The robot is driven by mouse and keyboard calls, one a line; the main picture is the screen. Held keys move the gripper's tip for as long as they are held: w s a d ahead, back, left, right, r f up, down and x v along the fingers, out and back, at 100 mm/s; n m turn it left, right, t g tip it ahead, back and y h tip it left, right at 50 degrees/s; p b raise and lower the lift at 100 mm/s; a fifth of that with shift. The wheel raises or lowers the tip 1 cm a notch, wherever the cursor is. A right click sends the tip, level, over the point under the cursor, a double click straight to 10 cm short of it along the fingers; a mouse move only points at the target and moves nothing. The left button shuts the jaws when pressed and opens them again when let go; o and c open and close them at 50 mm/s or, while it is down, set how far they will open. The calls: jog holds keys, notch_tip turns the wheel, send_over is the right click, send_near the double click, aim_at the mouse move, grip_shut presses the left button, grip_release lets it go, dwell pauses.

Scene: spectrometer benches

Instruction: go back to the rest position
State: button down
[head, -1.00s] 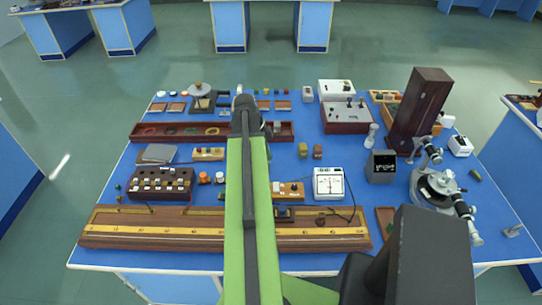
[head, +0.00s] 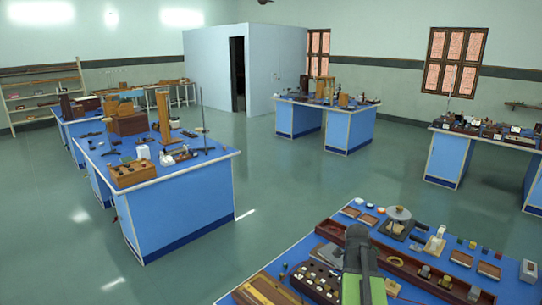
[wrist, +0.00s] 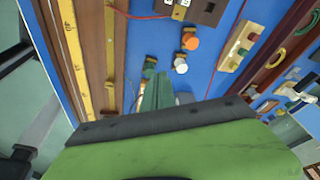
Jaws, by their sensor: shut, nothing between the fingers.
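My green arm reaches over the near blue bench (head: 300,255) at the lower right of the head view. Its dark end, with my gripper (head: 357,237), is above the bench items. In the wrist view, my gripper's (wrist: 157,92) narrow greenish fingers look shut, with nothing seen between them. They point down at the blue bench top, between a long wooden scale (wrist: 72,45) and small knobs. The exact height above the bench is hard to tell.
Below my arm are a long brown tray (head: 400,262), a dark peg box (head: 318,281) and an orange knob (wrist: 190,43). Other blue benches stand at left (head: 180,215), centre back (head: 348,130) and right (head: 447,158). Open floor lies between them.

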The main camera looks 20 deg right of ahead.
jog(key=w+a+f+n+t, duration=0.1)
jog(key=w+a+n, duration=0.35)
jog(key=a, duration=0.55)
jog(key=w+a+n, duration=0.3)
jog(key=w+a, duration=0.3)
jog(key=a, duration=0.5)
jog(key=s+a+f+n+y+b, duration=0.1)
jog(key=a+n+y, duration=0.1)
jog(key=a+n, duration=1.7)
jog(key=shift+a+f+t+y, duration=0.15)
jog(key=shift+a+t+y, duration=0.2)
jog(key=shift+a, duration=0.3)
jog(key=shift+d, duration=0.1)
